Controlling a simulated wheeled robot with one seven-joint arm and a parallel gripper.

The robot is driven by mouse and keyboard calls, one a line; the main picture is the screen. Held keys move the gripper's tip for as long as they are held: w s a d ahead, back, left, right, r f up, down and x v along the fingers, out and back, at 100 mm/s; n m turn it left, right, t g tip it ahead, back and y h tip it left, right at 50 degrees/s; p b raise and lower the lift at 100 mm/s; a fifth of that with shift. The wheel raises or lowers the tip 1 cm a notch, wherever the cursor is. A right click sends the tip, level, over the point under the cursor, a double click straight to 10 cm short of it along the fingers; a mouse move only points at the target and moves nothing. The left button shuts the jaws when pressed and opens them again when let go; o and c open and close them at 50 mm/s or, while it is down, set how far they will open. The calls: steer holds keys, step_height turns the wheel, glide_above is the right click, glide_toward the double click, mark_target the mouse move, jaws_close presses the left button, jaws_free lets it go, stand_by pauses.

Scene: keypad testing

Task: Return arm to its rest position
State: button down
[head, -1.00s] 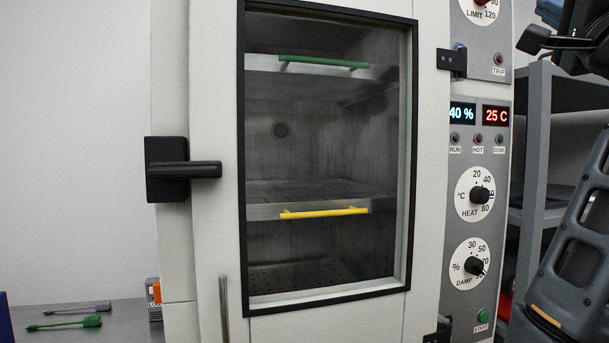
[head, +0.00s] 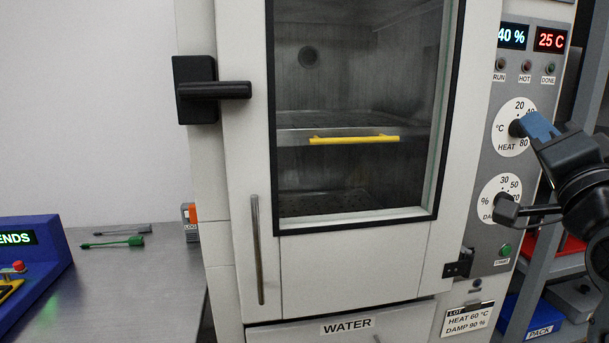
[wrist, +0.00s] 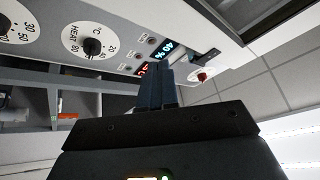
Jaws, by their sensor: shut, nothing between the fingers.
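My gripper (head: 538,127) is at the right of the head view, in front of the control panel (head: 481,195). Its blue fingers overlap the right side of the HEAT dial (head: 511,137) in that picture. In the wrist view the fingers (wrist: 156,88) are together with nothing between them, and the HEAT dial (wrist: 90,46) shows apart from them, to the left. The DAMP dial (head: 493,190) is partly covered by a black part of my arm. The green start button (head: 505,249) is below it.
The cabinet door (head: 240,150) is closed, with a dark handle (head: 215,90). A grey rack (head: 540,270) with blue and red bins stands right. A metal bench (head: 140,285) with a green tool (head: 115,241) is left.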

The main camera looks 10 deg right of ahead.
steer(key=s+a+f+n+g+y, duration=0.1)
steer(key=s+a+f+n, duration=0.15)
steer(key=s+f, duration=0.45)
steer(key=s+a+f+n+g+y, duration=0.1)
steer(key=s+a+f+n+y, duration=0.2)
steer(key=f, duration=0.8)
steer(key=s+a+f+n+g, duration=0.15)
steer(key=s+a+f, duration=0.3)
steer(key=f, duration=0.45)
steer(key=s+a+f+n+g+y, duration=0.1)
steer(key=s+a+f+n+g, duration=0.1)
steer(key=s, duration=1)
steer(key=s+a+f+n+g+y, duration=0.1)
steer(key=s+a+f+n, duration=0.2)
steer(key=s, duration=1)
steer(key=shift+a+f+n+g, duration=0.4)
steer(key=shift+a+f, duration=0.35)
steer(key=shift+a, duration=0.15)
